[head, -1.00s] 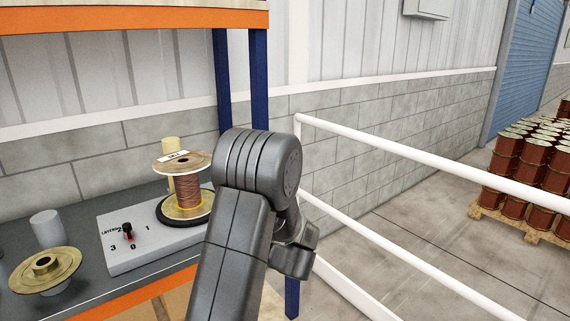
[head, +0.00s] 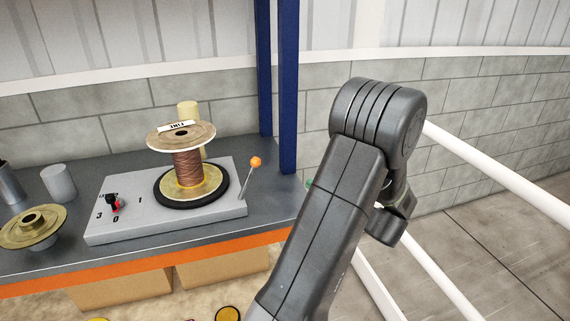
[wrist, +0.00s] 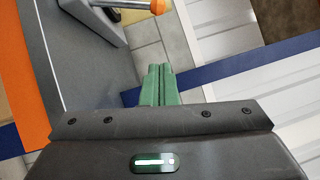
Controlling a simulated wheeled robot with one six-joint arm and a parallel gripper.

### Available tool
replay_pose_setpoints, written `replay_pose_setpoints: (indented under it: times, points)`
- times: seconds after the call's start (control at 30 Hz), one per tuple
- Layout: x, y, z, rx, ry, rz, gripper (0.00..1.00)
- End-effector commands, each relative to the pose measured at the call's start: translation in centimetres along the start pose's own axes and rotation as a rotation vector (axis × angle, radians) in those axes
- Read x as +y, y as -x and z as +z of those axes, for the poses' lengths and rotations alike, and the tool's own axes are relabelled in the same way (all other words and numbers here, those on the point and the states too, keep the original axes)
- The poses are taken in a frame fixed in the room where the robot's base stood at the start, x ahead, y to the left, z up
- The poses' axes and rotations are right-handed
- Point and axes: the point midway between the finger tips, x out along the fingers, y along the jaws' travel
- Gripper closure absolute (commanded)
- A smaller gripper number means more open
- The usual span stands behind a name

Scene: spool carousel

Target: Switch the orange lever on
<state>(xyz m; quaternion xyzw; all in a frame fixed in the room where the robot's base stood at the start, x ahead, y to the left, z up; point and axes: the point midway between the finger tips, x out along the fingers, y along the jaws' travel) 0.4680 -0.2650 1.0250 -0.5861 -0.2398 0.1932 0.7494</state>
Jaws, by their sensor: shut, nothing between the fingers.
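The orange lever (head: 256,162) is a thin metal rod with an orange ball on top, standing tilted at the right end of a light grey control box (head: 130,232) on the bench. In the wrist view the lever's orange knob (wrist: 157,6) and rod show at the top edge, beyond the fingers. My gripper (wrist: 159,72) has its green fingers shut with nothing between them, and it is apart from the lever. In the head view my arm hides most of the gripper; a bit of green shows right of the lever.
A copper wire spool (head: 187,165) stands on a black turntable on the box. A black and red rotary knob (head: 113,203) is at the box's left. A brass flanged spool (head: 33,226) lies further left. A blue upright (head: 286,90) and white railing (head: 490,175) stand to the right.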

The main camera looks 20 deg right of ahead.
Motion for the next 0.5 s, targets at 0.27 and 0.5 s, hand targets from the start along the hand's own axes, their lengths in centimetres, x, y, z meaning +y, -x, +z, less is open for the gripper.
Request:
replay_pose_setpoints:
  times: [0.27,0.5]
  points:
    - [0.0,0.0,0.0,0.0,0.0,0.0,1.0]
    - [-0.1,-1.1,0.1,-0.002,-0.001,0.001,1.0]
